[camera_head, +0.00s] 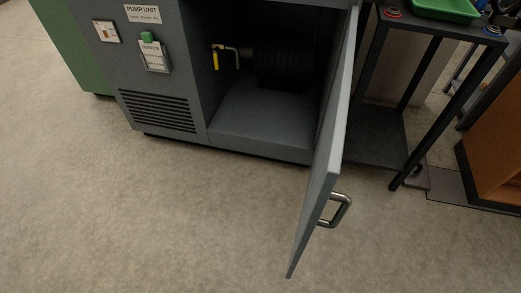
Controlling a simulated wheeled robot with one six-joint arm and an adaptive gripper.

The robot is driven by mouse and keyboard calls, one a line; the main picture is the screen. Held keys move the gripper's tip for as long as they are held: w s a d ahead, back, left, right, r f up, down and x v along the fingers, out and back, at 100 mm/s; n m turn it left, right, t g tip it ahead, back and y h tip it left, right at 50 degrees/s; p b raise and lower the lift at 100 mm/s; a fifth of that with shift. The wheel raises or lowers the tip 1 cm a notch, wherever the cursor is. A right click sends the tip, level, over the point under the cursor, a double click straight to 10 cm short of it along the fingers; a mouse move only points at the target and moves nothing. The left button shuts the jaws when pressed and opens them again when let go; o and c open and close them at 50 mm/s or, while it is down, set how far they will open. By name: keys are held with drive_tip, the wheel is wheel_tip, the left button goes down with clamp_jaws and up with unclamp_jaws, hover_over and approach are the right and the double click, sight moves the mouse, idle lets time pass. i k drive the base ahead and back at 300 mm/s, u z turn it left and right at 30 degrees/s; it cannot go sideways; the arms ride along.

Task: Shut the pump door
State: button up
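The grey pump unit (186,79) stands at the upper left, with a "PUMP UNIT" label on its front. Its door (327,170) is hinged on the right side of the opening and stands wide open, swung out toward me. A metal handle (342,211) sits on the door's outer face, near its free edge, on the right. Inside the open compartment (258,122) are a dark pump body (285,65) and a pipe with a yellow valve lever (215,60). My gripper is not in this view.
A dark metal stand (432,98) with a green tray (446,9) is right of the door. An orange-brown cabinet (492,135) is at the far right. A green cabinet (75,45) adjoins the unit at left. The concrete floor (150,220) in front is clear.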

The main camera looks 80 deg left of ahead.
sight(325, 170)
drive_tip(key=u, duration=0.2)
drive_tip(key=i, duration=0.95)
drive_tip(key=u, duration=4.15)
drive_tip(key=k, duration=1.05)
drive_tip(key=z, duration=0.8)
